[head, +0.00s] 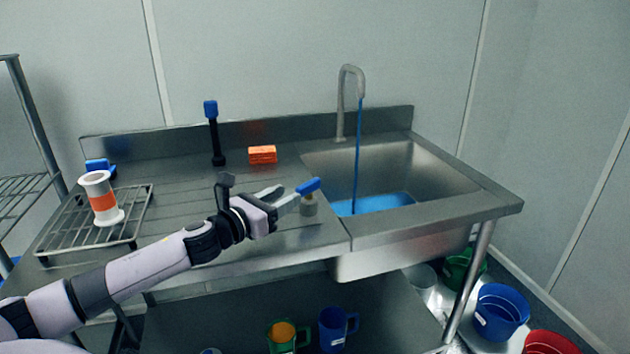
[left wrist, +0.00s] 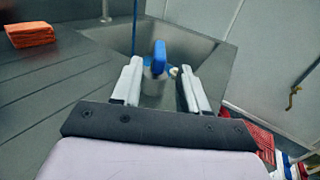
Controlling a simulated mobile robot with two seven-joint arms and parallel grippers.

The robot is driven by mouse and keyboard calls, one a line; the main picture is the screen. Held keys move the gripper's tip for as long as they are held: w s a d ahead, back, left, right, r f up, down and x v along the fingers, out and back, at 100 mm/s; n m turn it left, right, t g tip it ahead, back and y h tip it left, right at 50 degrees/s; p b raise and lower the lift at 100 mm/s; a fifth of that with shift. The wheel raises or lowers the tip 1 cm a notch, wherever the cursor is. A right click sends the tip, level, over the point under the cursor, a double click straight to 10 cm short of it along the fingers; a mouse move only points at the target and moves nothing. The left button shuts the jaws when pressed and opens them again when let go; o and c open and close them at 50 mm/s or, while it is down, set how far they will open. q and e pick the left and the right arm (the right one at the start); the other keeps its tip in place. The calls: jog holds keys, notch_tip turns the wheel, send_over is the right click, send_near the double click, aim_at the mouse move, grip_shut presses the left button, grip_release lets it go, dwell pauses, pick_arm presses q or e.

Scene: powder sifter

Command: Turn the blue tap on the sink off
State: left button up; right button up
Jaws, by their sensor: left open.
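The blue tap handle (head: 308,187) sits on a short pale metal base (head: 308,206) at the sink's near left corner. A curved spout (head: 340,105) rises at the sink's back, and a blue stream (head: 358,155) runs from it into the sink (head: 425,170). Blue liquid (head: 375,204) lies in the basin. My left gripper (head: 285,197) is open just left of the handle. In the left wrist view, the blue handle (left wrist: 159,55) shows between and slightly beyond the two white fingers (left wrist: 161,72); I cannot tell whether they touch it. My right gripper is not in view.
An orange sponge (head: 262,154) and a black upright brush with a blue top (head: 213,130) stand on the counter behind my arm. A wire rack (head: 135,233) holds a white and orange container (head: 101,198). Buckets (head: 498,310) stand on the floor at right.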

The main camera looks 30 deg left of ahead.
aim_at(297, 190)
pick_arm(q)
jog(key=shift+w+d+r, duration=0.1)
jog(key=shift+w+r, duration=0.1)
jog(key=shift+w, duration=0.55)
jog(key=shift+w+d+f+p, duration=0.15)
jog(key=shift+w+p, duration=0.1)
jog(key=shift+w, duration=0.65)
jog(key=shift+w+d+r+p, duration=0.1)
jog(key=shift+w+p, duration=0.1)
jog(key=shift+w, duration=0.65)
jog(key=shift+w+d+f+p, duration=0.15)
jog(key=shift+w+p, duration=0.1)
jog(key=shift+w, duration=0.65)
grip_shut()
